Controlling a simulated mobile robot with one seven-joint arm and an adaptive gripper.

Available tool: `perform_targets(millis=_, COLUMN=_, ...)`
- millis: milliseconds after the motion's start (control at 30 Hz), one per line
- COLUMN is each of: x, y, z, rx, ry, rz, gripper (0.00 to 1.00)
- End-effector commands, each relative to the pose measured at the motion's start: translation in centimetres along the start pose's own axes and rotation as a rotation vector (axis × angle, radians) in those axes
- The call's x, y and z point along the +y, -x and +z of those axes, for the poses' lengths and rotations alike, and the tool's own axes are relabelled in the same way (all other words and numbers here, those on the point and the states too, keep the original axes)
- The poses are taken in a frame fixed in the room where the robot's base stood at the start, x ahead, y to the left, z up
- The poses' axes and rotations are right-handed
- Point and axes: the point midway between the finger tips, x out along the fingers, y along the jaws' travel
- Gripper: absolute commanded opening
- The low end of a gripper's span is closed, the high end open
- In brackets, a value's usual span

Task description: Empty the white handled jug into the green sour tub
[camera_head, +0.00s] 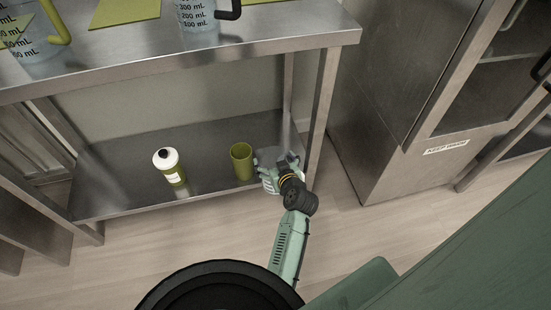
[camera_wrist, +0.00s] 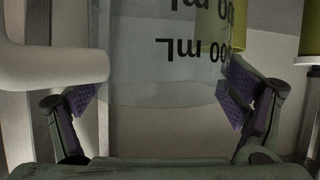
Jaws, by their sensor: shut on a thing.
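The clear jug with black mL marks (camera_wrist: 160,60) and a white handle (camera_wrist: 50,66) is between the purple finger pads of my gripper (camera_wrist: 160,95), which is shut on its body. In the head view my gripper (camera_head: 281,172) is at the right end of the lower shelf, and the jug (camera_head: 268,182) is partly hidden by it. The open olive-green tub (camera_head: 241,161) stands upright on that shelf, just left of the jug. An olive-green shape (camera_wrist: 218,30) shows behind the jug in the wrist view. The contents of the jug and tub cannot be made out.
An olive-green bottle with a white top (camera_head: 170,166) stands left on the lower shelf (camera_head: 115,188). Two more jugs, one yellow-handled (camera_head: 40,55) and one black-handled (camera_head: 197,14), are on the steel tabletop (camera_head: 300,32). A table leg (camera_head: 321,115) rises close right of my gripper.

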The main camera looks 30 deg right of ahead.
Motion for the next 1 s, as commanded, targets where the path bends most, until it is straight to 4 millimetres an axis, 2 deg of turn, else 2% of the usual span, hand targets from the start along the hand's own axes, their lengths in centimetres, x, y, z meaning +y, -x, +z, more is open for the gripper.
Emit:
perform_targets(millis=100, x=-0.1, y=0.1, z=-0.6, rx=-0.011, ry=0.012, rz=0.004, gripper=0.32)
perform_targets(millis=1000, x=-1.1, y=-0.5, z=-1.9, rx=-0.127, ry=0.101, rz=0.040, gripper=0.32)
